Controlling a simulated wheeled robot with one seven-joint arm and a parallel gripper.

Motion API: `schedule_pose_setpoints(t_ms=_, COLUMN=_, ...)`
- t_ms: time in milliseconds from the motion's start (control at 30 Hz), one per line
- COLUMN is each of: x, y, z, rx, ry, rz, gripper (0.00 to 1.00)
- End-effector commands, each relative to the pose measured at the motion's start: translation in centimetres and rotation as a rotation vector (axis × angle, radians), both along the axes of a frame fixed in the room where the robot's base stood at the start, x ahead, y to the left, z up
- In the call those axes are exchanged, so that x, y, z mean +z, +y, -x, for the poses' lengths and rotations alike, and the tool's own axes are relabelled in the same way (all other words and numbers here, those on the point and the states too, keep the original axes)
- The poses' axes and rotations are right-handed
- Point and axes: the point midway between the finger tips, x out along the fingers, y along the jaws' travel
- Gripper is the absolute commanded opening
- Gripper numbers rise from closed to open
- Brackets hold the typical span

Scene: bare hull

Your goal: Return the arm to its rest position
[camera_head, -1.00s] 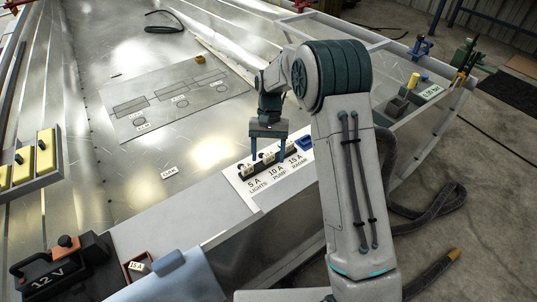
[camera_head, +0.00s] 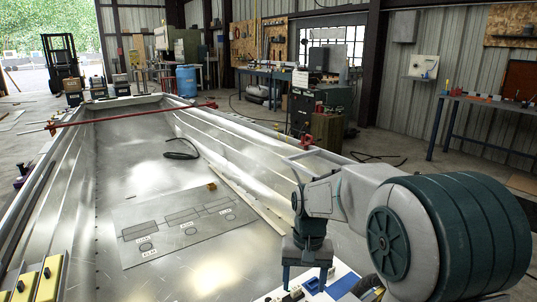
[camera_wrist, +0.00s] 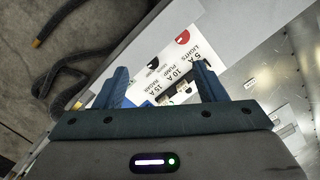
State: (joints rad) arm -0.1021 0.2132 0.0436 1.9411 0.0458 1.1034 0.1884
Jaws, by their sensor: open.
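My gripper (camera_head: 306,278) points down in the lower right of the head view, with its two blue fingers apart. My arm reaches to it from the right edge, bent at a large dark green joint. In the wrist view the fingers of my gripper (camera_wrist: 160,84) are spread and nothing is held between them. Beyond them is the white fuse panel (camera_wrist: 178,58), labelled 5 A lights, 10 A pump and 15 A radar. In the head view only part of the panel (camera_head: 344,273) shows, beside and behind the fingers.
A grey plate with printed outlines (camera_head: 185,226) lies on the bare hull floor, with a black cable loop (camera_head: 182,149) farther back. A red bar (camera_head: 130,115) crosses the hull. Yellow blocks (camera_head: 30,284) stand at lower left. A workbench (camera_head: 490,103) stands at right.

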Motion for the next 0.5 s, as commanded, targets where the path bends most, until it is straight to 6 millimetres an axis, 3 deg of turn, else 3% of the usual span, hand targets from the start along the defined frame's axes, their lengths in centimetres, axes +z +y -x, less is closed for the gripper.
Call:
schedule_pose_setpoints(t_ms=33, x=2.1, y=-0.6, z=1.0, rx=0.001, ry=-0.026, rz=0.001, gripper=0.65)
schedule_pose_setpoints(t_ms=100, x=3.8, y=-1.3, z=2.3, rx=0.005, ry=-0.056, rz=0.003, gripper=0.65)
schedule_pose_setpoints(t_ms=500, x=11.4, y=-4.5, z=10.1, rx=0.024, ry=-0.231, rz=0.018, gripper=0.65)
